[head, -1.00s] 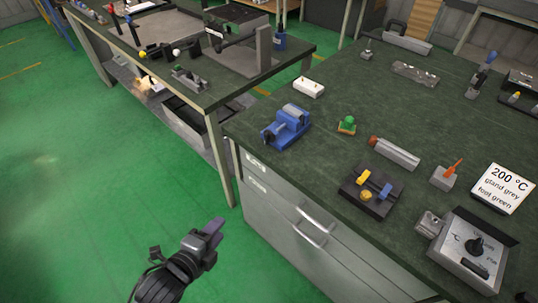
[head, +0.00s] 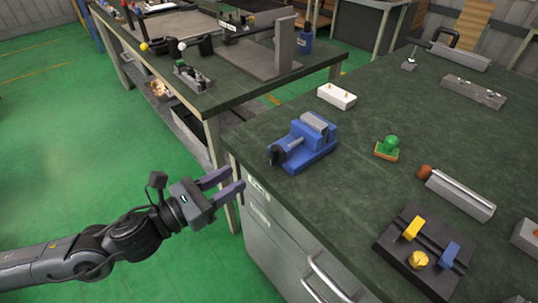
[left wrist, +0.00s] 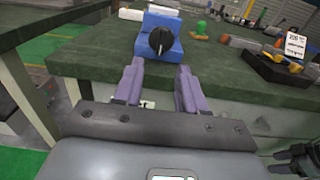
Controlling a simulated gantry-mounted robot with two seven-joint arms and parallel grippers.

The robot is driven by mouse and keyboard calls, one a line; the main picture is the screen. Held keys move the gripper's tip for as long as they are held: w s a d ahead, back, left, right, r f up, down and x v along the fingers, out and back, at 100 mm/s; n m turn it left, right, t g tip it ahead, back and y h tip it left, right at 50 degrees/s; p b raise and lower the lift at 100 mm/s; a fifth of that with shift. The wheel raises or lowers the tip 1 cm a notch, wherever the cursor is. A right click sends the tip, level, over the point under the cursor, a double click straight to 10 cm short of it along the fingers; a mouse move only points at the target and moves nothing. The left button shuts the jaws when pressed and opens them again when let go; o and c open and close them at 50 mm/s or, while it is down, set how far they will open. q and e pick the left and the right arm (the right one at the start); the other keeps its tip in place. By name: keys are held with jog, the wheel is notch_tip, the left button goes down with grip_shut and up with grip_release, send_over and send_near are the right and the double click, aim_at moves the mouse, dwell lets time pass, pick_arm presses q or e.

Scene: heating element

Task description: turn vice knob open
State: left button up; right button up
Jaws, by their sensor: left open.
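A blue vice (head: 303,146) with a grey jaw block stands near the left corner of the dark green bench top. Its black knob (head: 276,155) faces the bench's left edge. In the left wrist view the knob (left wrist: 162,41) is straight ahead, just beyond and above the fingertips, on the front of the blue vice (left wrist: 175,25). My left gripper (head: 230,181) is open and empty, off the bench edge, a little lower left of the knob and apart from it. Part of what looks like my right gripper (left wrist: 299,161) shows at the lower right of the left wrist view.
A black fixture with yellow and blue parts (head: 422,250) stands nearer. The bench edge with drawers (head: 290,245) is below my gripper's right side.

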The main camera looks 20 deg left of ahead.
aim_at(271, 157)
pick_arm(q)
jog(key=b+x, duration=0.1)
jog(key=x, duration=0.7)
jog(key=shift+w+d+f, duration=0.1)
jog(key=shift+w+d, duration=0.05)
jog(key=shift+d, duration=0.1)
jog(key=shift+w+d, duration=0.35)
jog(key=shift+w, duration=0.3)
pick_arm(e)
jog(key=shift+s+a+f, duration=0.1)
jog(key=shift+s+f, duration=0.55)
jog(key=shift+f, duration=0.2)
pick_arm(q)
jog(key=shift+c, duration=0.6)
grip_shut()
